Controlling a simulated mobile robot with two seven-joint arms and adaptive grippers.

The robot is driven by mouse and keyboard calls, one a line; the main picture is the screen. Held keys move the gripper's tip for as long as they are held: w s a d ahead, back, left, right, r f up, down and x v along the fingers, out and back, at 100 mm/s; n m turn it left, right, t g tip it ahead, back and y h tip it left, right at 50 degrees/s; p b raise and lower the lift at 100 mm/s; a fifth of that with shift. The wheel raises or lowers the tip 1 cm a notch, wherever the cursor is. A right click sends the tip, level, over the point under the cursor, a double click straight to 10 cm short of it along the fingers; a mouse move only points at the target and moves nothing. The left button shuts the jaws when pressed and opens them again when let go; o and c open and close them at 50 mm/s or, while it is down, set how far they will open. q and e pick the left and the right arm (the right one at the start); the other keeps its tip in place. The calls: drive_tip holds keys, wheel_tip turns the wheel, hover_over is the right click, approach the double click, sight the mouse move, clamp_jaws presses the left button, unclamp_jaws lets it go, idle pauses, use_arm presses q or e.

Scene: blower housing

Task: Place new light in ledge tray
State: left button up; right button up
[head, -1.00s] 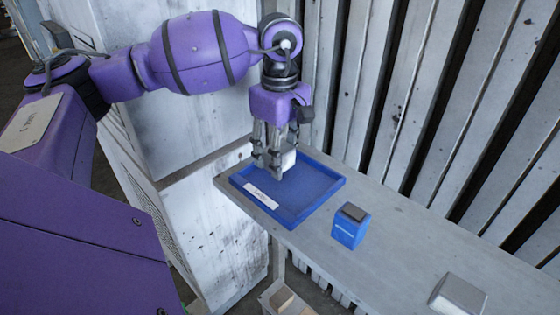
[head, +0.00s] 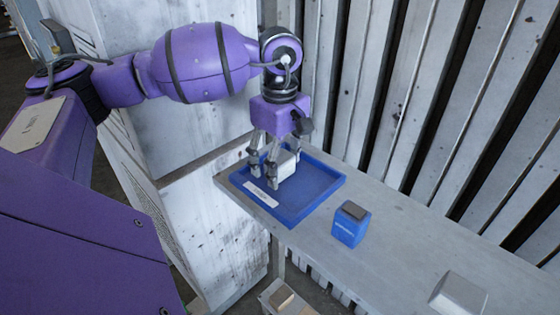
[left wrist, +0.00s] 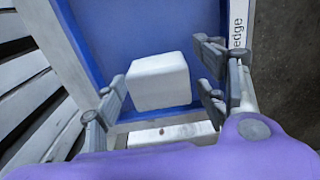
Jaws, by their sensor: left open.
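The light is a white block (head: 286,163) with rounded edges, sitting in the blue ledge tray (head: 318,196) near its back left part. The left wrist view shows the block (left wrist: 159,80) on the blue tray floor (left wrist: 125,25), close to one tray wall. My left gripper (head: 263,171) is over the tray with its fingers spread on both sides of the block. In the left wrist view the fingers (left wrist: 165,100) stand apart from the block, with gaps on both sides. The tray has a white label on its front rim. My right gripper is out of view.
A blue box with a dark top (head: 350,224) stands on the grey ledge (head: 400,240) right of the tray. A whitish block (head: 458,295) sits farther right. A ribbed metal wall stands behind the ledge. A small crate (head: 285,298) is below its front edge.

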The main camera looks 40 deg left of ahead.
sight(280, 157)
use_arm(q)
drive_tip(key=shift+r, duration=0.35)
wheel_tip(280, 157, up, 10)
drive_tip(key=shift+r, duration=0.8)
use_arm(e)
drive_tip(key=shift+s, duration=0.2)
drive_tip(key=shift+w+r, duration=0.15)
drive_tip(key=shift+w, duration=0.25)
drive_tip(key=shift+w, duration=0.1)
